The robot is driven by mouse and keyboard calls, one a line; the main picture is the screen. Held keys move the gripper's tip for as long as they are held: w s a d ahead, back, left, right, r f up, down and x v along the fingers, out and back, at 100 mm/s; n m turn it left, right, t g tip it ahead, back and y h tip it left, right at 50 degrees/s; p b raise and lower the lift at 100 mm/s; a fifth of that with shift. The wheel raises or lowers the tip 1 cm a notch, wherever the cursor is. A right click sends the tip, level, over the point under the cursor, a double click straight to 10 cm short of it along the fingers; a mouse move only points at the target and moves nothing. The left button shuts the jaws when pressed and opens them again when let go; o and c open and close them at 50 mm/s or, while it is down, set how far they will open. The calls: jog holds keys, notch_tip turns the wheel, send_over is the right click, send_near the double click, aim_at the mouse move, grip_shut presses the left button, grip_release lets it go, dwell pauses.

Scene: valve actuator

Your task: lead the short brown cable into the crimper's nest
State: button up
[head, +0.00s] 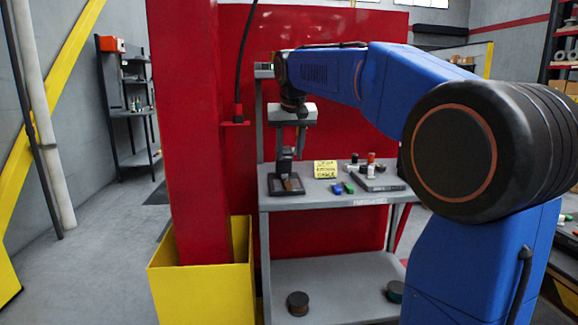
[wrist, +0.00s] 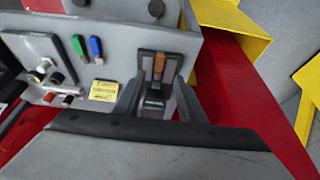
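My gripper (head: 291,148) points down above the black crimper (head: 286,182) at the bench's left end. In the head view its two fingers look apart near the top; their tips blend with the crimper. In the wrist view the crimper, with a small white label, stands below my gripper (wrist: 159,72). A short orange-brown strip (wrist: 159,63), perhaps the brown cable, shows between darker brown pieces there. A small brown patch (head: 290,184) also shows at the crimper's base. I cannot tell whether the fingers touch the strip, nor make out the nest.
A grey bench (head: 330,200) carries a yellow note (head: 326,169), blue and green pieces (head: 342,187), and several small items on a grey slab (head: 378,182). A red column (head: 185,130) in a yellow guard (head: 200,285) stands left of the bench. A black cord (head: 242,60) hangs behind.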

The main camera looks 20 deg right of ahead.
jog(key=shift+v, duration=2.65)
jog(key=shift+c, duration=0.6)
